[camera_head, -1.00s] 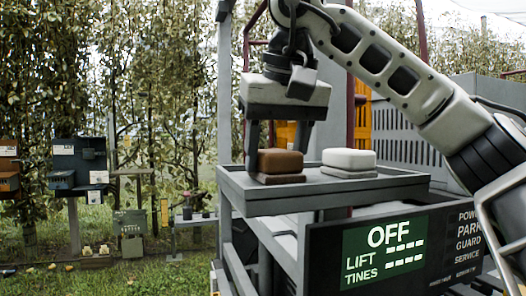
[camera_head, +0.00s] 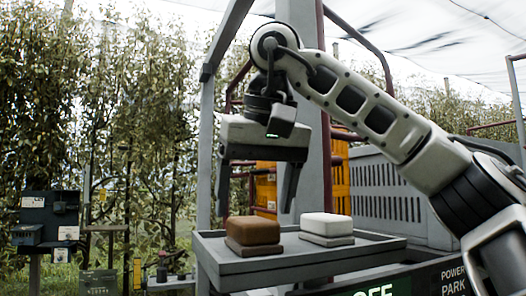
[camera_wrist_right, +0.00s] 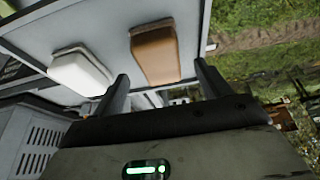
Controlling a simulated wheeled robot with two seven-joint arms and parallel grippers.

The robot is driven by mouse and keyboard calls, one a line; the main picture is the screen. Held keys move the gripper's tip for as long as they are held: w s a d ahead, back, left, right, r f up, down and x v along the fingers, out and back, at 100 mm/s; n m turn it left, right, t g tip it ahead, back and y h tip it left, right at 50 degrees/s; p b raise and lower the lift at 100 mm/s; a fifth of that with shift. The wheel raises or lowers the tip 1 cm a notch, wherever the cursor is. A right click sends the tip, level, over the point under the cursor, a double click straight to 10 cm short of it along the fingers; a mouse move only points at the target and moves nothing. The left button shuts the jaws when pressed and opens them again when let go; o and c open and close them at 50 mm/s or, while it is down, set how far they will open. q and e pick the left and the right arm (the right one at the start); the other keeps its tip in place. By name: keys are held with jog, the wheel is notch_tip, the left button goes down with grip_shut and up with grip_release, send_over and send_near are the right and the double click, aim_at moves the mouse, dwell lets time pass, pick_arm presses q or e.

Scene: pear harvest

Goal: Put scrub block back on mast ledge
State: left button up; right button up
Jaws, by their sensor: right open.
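The frames carry no label telling which is the scrub block. My right gripper (camera_head: 255,205) is open and empty, pointing down above the brown block. In the right wrist view the brown block (camera_wrist_right: 155,55) lies beyond and between the open fingertips (camera_wrist_right: 163,74), and the white block (camera_wrist_right: 80,73) is to the left. My left gripper is not in view.
The mast post (camera_head: 314,150) stands behind the ledge. An orange crate (camera_head: 334,182) and a grey slatted bin (camera_head: 390,200) are behind it. A dark panel with lettering (camera_head: 455,280) is below the ledge. Box stands (camera_head: 50,215) and leafy trees are at left.

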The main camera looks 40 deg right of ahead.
jog(key=v, duration=0.8)
jog(key=shift+s+r, duration=0.1)
